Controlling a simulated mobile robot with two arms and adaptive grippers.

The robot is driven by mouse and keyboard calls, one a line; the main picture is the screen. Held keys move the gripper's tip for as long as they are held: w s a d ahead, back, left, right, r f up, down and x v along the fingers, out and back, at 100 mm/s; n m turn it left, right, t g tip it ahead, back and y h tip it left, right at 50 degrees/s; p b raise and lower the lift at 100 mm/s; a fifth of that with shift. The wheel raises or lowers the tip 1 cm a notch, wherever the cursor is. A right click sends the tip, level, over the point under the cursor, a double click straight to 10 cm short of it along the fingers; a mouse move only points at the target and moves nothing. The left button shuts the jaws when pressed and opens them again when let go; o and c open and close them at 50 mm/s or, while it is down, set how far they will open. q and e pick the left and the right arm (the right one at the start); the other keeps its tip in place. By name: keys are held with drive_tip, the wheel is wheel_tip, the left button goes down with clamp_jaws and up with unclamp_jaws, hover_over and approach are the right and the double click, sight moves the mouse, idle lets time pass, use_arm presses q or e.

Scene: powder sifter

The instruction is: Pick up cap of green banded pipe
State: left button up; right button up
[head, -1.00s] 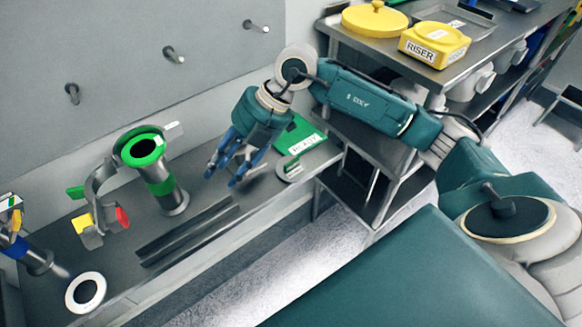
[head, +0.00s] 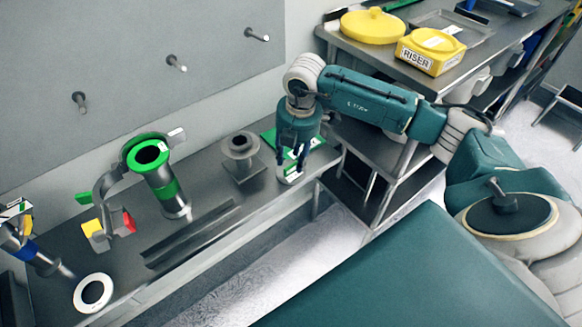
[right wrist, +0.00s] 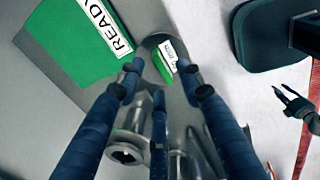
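The pipe with the green band (head: 165,185) stands upright on the metal bench, a green ring around its open top. A small round metal cap with a green handle (head: 291,174) lies on the bench beside the green READY mat; I take it as the cap. It also shows in the right wrist view, with a white label (right wrist: 168,57). My right gripper (head: 293,158) points down just over the cap, fingers open and apart around it in the right wrist view; contact cannot be told. A small dark gripper, apparently my left (right wrist: 298,103), shows at the right edge there.
A short flanged metal piece (head: 241,157) stands left of my right gripper. The green READY mat (right wrist: 72,50) lies beside the cap. Dark rails (head: 192,233) and a white ring (head: 93,277) lie on the bench.

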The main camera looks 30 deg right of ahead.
sight(291, 165)
drive_tip(key=shift+w+f, duration=0.25)
drive_tip(key=shift+f, duration=1)
clamp_jaws()
use_arm(q)
drive_tip(key=shift+r, duration=0.55)
use_arm(e)
drive_tip(key=shift+r, duration=0.15)
drive_tip(key=shift+r, duration=0.55)
use_arm(q)
drive_tip(key=shift+f+b, duration=1.95)
drive_tip(key=shift+f, duration=0.1)
use_arm(e)
wheel_tip(291, 165, up, 19)
drive_tip(key=shift+f, duration=0.15)
